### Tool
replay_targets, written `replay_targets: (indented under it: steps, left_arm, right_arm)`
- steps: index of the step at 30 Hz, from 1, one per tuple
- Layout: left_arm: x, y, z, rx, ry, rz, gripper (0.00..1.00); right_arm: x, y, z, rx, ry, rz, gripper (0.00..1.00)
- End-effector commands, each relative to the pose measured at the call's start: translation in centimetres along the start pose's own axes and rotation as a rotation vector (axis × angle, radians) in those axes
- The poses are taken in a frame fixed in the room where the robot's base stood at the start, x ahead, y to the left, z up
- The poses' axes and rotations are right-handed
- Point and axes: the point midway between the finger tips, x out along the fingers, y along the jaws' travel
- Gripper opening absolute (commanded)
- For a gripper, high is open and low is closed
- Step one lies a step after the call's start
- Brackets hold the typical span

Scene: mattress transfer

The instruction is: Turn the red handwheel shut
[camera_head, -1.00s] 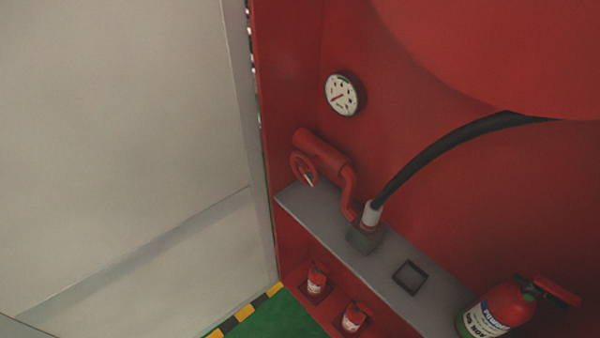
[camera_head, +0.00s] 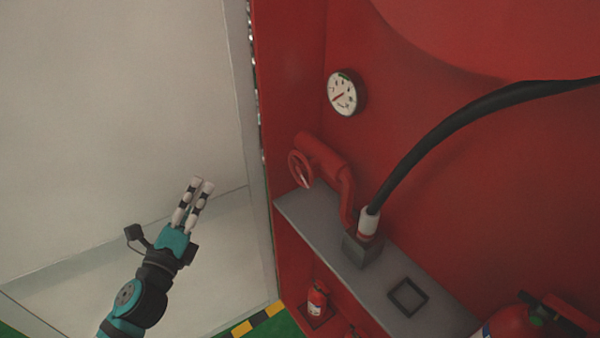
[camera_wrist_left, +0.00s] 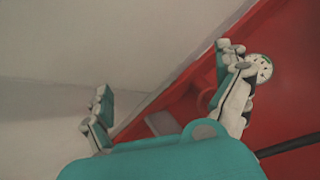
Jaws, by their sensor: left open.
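The red handwheel (camera_head: 300,169) sits on the left end of a red valve pipe (camera_head: 322,155) above the grey shelf. My left gripper (camera_head: 202,184) is in front of the pale panel, left of the handwheel and apart from it, open and empty. In the left wrist view my gripper's fingers (camera_wrist_left: 165,85) are spread wide. The handwheel (camera_wrist_left: 204,100) shows there partly, beside the right finger. My right gripper is not in view.
A round gauge (camera_head: 343,93) is on the red wall above the valve. A black hose (camera_head: 440,135) rises from a fitting on the grey shelf (camera_head: 325,228). Fire extinguishers stand low (camera_head: 316,300) and at the lower right (camera_head: 510,325). A pale panel (camera_head: 110,110) fills the left.

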Motion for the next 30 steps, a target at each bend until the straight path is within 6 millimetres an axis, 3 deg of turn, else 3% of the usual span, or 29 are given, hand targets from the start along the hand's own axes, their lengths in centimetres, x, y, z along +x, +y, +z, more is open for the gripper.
replay_targets:
  steps: [3, 6, 12, 15, 20, 30]
  left_arm:
    - [1.1, -3.5, -0.8, 0.352, 0.101, -0.194, 1.0]
    - [1.2, -5.5, -2.4, 0.669, 0.192, -0.363, 1.0]
    - [0.2, -6.0, -5.1, 1.159, 0.343, -0.623, 1.0]
    - [-0.1, -5.7, -5.6, 1.257, 0.377, -0.678, 1.0]
    - [0.7, -6.1, -6.3, 1.28, 0.385, -0.693, 1.0]
    - [5.8, -8.1, -10.5, 1.273, 0.382, -0.69, 1.0]
  right_arm:
    - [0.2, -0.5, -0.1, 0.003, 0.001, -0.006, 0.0]
    - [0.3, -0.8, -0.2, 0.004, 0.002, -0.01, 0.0]
    - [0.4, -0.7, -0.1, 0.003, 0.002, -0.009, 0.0]
    - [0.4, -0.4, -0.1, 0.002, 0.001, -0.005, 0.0]
    - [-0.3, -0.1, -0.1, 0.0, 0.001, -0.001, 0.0]
    - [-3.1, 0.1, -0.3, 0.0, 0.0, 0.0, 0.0]
